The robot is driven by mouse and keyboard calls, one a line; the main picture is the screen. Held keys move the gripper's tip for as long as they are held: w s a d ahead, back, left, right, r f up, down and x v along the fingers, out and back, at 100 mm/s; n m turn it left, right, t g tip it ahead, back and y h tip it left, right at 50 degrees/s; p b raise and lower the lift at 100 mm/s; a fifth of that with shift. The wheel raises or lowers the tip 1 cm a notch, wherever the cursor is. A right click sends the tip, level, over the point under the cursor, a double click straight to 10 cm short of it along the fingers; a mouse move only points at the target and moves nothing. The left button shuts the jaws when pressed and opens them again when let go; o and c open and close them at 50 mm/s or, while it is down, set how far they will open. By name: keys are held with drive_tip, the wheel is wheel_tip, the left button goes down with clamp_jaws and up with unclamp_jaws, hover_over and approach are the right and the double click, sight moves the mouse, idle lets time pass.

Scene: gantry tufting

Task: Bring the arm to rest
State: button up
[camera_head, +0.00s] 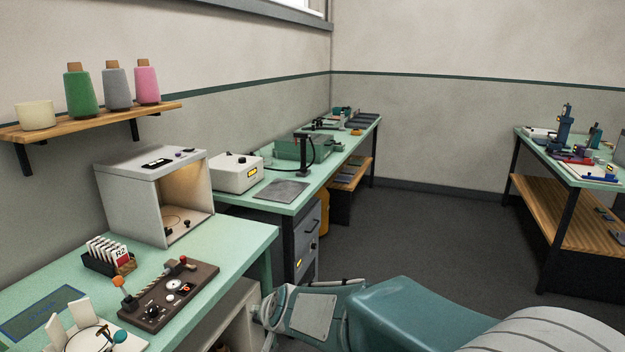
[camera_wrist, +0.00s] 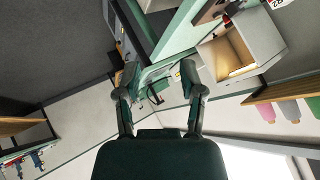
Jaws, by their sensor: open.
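My gripper (camera_wrist: 158,72) shows in the wrist view with its two dark fingers apart. The gap between them is empty, and no object touches the fingertips. The wrist view is tilted, with the room turned nearly upside down. In the head view, my teal and grey arm reaches across the bottom right, over the floor and just right of the near green bench (camera_head: 232,238). The fingers cannot be made out clearly there.
The near bench holds a grey light box (camera_head: 125,195), a brown control panel (camera_head: 168,296) and a card rack (camera_head: 108,256). A shelf (camera_head: 90,122) with yarn cones hangs above. Another bench (camera_head: 535,146) stands at right. Open floor (camera_head: 430,225) lies between.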

drive_tip(key=s+d+r+n+g+h, duration=0.1)
drive_tip(key=s+d+r, duration=0.6)
drive_tip(key=s+d, duration=0.45)
drive_tip(key=s+d+g+h, duration=0.1)
drive_tip(key=s+d+h, duration=0.2)
drive_tip(key=s+d, duration=1)
drive_tip(key=shift+s+d+g+h, duration=0.2)
drive_tip(key=shift+s+g+h, duration=0.1)
drive_tip(key=shift+s, duration=0.2)
drive_tip(key=shift+a+f+n, duration=0.1)
drive_tip(key=shift+a+n, duration=0.05)
drive_tip(key=shift+n, duration=0.15)
